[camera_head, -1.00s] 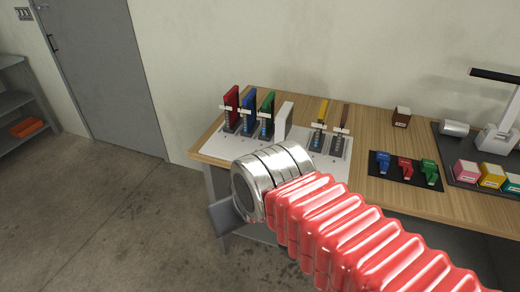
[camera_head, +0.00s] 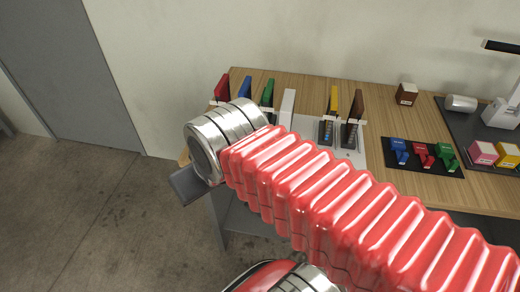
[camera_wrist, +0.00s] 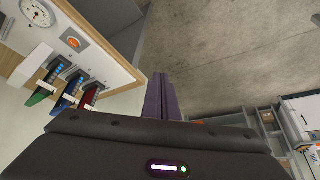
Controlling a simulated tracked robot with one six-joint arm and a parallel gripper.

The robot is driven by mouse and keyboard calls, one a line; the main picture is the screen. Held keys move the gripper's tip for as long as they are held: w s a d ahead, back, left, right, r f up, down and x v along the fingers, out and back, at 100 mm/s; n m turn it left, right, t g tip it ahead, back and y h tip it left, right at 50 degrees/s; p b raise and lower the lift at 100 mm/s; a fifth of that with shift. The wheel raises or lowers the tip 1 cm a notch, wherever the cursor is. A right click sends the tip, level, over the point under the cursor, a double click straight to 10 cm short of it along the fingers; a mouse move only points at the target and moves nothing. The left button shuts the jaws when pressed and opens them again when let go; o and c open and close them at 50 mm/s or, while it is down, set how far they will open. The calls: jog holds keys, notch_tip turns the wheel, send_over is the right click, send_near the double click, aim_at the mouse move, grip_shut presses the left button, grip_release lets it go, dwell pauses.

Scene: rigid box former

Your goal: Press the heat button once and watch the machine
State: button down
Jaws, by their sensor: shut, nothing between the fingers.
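My gripper (camera_wrist: 158,98) shows in the wrist view with its dark purple fingers together and nothing between them. It points over bare floor, beside the bench edge and apart from it. A round white dial gauge (camera_wrist: 38,12) is close by. In the head view my red ribbed arm covers the front left of the bench, so the button, the gauge and my fingertips are hidden there.
The wooden bench (camera_head: 430,190) stands against the wall. Coloured upright pieces, including a green one (camera_head: 267,93) and a yellow one (camera_head: 333,100), stand on it. A dark mat holds blue, red and green clips (camera_head: 422,155). Floor (camera_head: 90,210) left of the bench is clear.

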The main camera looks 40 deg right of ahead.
jog(key=shift+w, duration=0.2)
dwell(0.3)
jog(key=w+d+f+m+y, duration=0.35)
jog(key=w+d, duration=0.45)
jog(key=d, duration=0.3)
jog(key=w+d+f+m+t+h, duration=0.1)
jog(key=d+f+m+t, duration=0.1)
jog(key=d, duration=1.4)
jog(key=shift+f+m+t, duration=0.35)
jog(key=shift+f+t, duration=0.15)
jog(key=shift+t, duration=0.2)
jog(key=shift+w, duration=0.1)
jog(key=shift+f, duration=4.4)
